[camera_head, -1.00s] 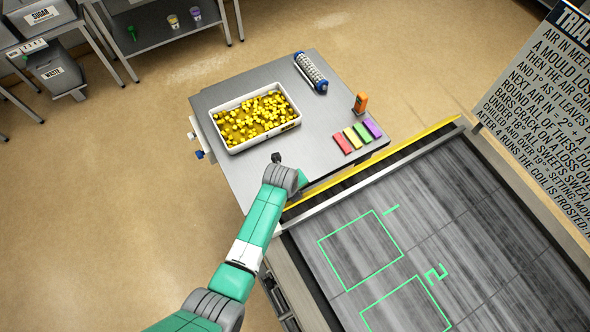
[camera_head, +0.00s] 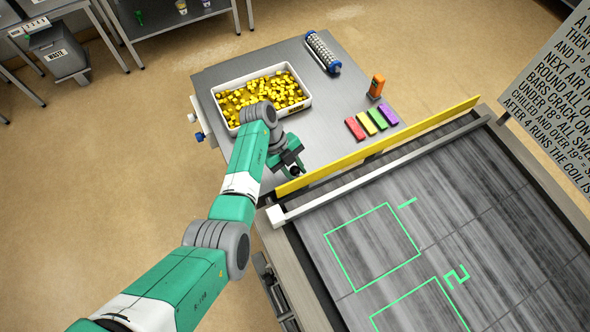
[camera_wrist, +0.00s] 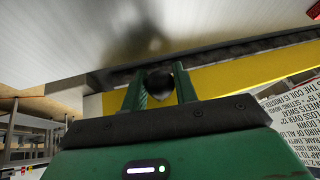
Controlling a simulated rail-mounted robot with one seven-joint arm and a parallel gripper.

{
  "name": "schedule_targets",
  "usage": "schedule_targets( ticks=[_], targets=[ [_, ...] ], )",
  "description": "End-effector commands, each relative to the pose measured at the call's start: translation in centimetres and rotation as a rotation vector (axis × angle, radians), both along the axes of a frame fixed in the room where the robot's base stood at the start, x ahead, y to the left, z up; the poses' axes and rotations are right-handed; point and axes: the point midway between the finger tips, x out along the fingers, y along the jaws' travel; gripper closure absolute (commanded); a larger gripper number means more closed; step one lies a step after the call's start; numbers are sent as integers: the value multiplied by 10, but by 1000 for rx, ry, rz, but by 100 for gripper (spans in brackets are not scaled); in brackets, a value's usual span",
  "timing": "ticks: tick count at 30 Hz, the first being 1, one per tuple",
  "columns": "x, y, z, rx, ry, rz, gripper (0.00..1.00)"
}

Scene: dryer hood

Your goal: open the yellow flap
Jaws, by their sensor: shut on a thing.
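The yellow flap (camera_head: 380,144) is a long strip along the edge between the steel table and the grey belt bed. It stands up with its broad face showing. My gripper (camera_head: 293,171) is at the flap's left end. In the wrist view its two green fingers are closed on a dark round knob (camera_wrist: 159,83), with the yellow flap (camera_wrist: 235,78) right behind. How the knob joins the flap is hidden by the fingers.
A white tray of yellow cubes (camera_head: 222,101) stands close behind my arm. Coloured bars (camera_head: 367,122), an orange device (camera_head: 376,87) and a spiked roller (camera_head: 322,52) lie further right. The belt bed (camera_head: 440,210), marked with green squares, is clear. A text board (camera_head: 550,80) stands at right.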

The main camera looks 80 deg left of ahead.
Motion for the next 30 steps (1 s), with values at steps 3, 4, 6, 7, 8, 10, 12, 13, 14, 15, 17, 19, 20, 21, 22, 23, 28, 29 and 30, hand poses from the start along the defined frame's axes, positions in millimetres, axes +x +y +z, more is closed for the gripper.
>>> schedule_targets(
  ticks=[3, 4, 6, 7, 8, 10, 12, 13, 14, 15, 17, 19, 20, 21, 22, 23, 28, 29, 30],
  targets=[
    [0, 0, -3, -15, -2, 0, 94],
    [0, 0, -3, -18, -3, 1, 94],
    [0, 0, -2, -22, -3, 0, 94],
    [0, 0, -2, -23, -4, 0, 94],
    [0, 0, -2, -23, -3, 0, 94],
    [0, 0, -2, -23, -3, 0, 94],
    [0, 0, -2, -23, -3, 0, 94],
    [0, 0, -2, -23, -3, 0, 94],
    [0, 0, -2, -23, -3, 0, 94],
    [0, 0, -2, -23, -3, 0, 94],
    [0, 0, -2, -23, -3, 0, 69],
    [0, 0, -2, -23, -3, 0, 56],
    [0, 0, -2, -23, -3, 0, 51],
    [0, 0, -2, -23, -4, 0, 51],
    [0, 0, -2, -23, -4, 0, 51],
    [0, 0, -2, -23, -4, 0, 51],
    [-1, 1, 0, -22, -4, 0, 51],
    [-1, 2, 2, -20, -5, 1, 51],
    [-3, 4, 6, -20, -4, 1, 51]
  ],
)
